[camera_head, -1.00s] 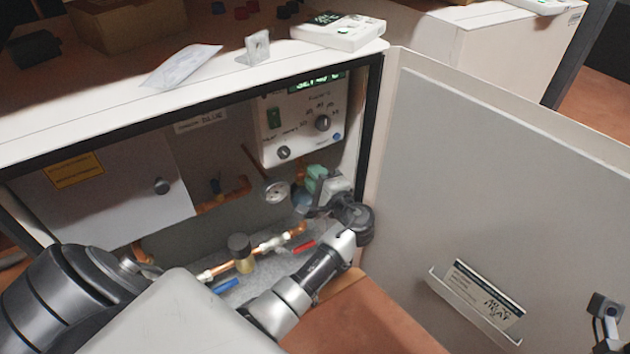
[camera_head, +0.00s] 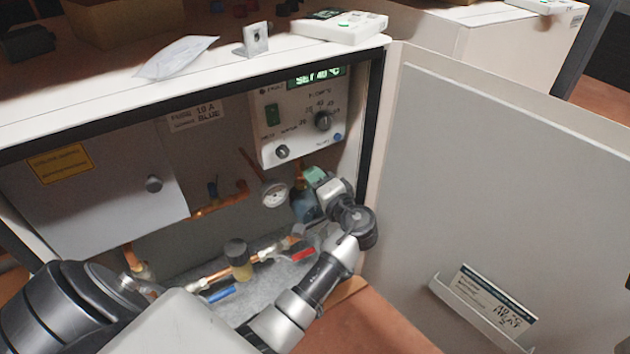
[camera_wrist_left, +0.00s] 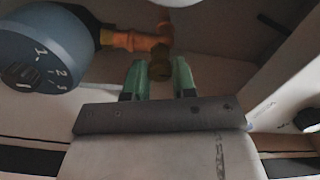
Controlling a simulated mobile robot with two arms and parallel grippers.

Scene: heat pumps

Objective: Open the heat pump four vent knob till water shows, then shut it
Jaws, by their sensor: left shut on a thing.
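The open heat pump cabinet shows its control panel (camera_head: 300,115) with a lit green display. My left gripper (camera_head: 316,178) reaches in below this panel, beside a blue pump that is mostly hidden in the head view. In the left wrist view its two green fingertips (camera_wrist_left: 160,80) stand on either side of a small brass vent knob (camera_wrist_left: 160,66) and are shut on it. The knob sits under a copper and brass pipe fitting (camera_wrist_left: 140,40). The blue pump (camera_wrist_left: 45,50) with a numbered dial is to the left. I see no water. My right gripper is not in view.
A pressure gauge (camera_head: 274,194) is left of the gripper. A red-handled valve (camera_head: 292,254) and a blue-handled valve (camera_head: 221,294) lie below. The open door (camera_head: 500,170) bounds the right side. A bracket (camera_head: 256,38) and a white box (camera_head: 340,27) are on top.

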